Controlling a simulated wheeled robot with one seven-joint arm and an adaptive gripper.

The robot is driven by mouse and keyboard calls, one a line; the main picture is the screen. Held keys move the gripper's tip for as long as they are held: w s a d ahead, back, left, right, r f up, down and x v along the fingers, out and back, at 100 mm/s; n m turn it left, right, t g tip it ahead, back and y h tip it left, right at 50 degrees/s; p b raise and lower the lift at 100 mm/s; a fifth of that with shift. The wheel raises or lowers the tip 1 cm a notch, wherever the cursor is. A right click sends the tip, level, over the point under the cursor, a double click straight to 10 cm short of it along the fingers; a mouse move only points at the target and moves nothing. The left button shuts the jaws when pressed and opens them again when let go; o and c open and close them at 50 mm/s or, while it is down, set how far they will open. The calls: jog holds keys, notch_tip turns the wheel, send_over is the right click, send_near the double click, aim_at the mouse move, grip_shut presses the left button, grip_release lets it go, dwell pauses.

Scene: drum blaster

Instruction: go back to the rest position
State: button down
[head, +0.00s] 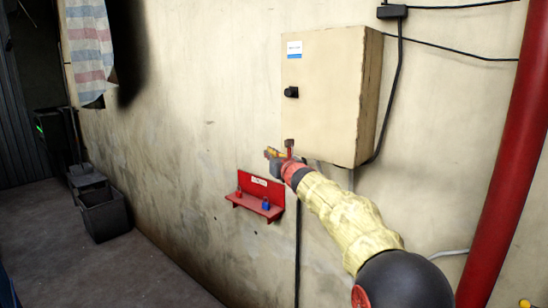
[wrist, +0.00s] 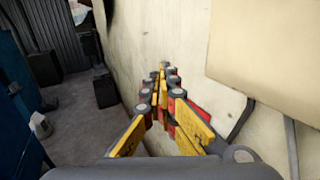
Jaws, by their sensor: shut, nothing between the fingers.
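My gripper (head: 272,153) is at the end of my arm, which is wrapped in a pale yellow sleeve, close to the wall at the lower left corner of the beige wall box. In the wrist view its yellow and grey fingers (wrist: 164,72) come together at the tips, with nothing held between them. The beige wall box (head: 325,95) has a black knob (head: 291,92) on its front and looks closed. A small red shelf (head: 258,190) on the wall below my gripper carries a small blue item (head: 266,204) and a small red item (head: 239,192).
A thick red pipe (head: 505,160) runs up the wall at the right. Dark cables (head: 392,85) hang beside the box. The floor in front of the wall is clear.

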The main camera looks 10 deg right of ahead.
jog(key=s+a+n+y+b, duration=0.1)
jog(key=s+a+n+b, duration=0.15)
jog(key=s+a, duration=0.35)
jog(key=s+a+f+n+g+y, duration=0.25)
jog(key=a+f+n, duration=0.25)
jog(key=f+n, duration=0.35)
jog(key=s+f+n+g, duration=0.3)
jog(key=s+f+n, duration=0.25)
jog(key=s, duration=0.35)
jog(key=s+f+n+g, duration=0.4)
jog(key=s+n, duration=0.2)
jog(key=s, duration=0.3)
jog(key=s+d+f+n+h+b, duration=0.1)
jog(key=s+d+f+n+h, duration=0.1)
jog(key=s+d, duration=0.5)
jog(key=s+d+f+n+g+h+b, duration=0.1)
jog(key=s+d+f+n+h, duration=0.2)
jog(key=s, duration=1.5)
jog(key=s+d+f+n+g+h+b, duration=0.1)
jog(key=s+d+f+n+h+b, duration=0.1)
jog(key=s+d+f+n, duration=0.3)
jog(key=shift+s+d+f+h, duration=0.75)
jog(key=shift+s+d+f, duration=0.75)
jog(key=shift+s+d, duration=2.1)
jog(key=shift+s+a, duration=0.3)
jog(key=shift+a, duration=0.05)
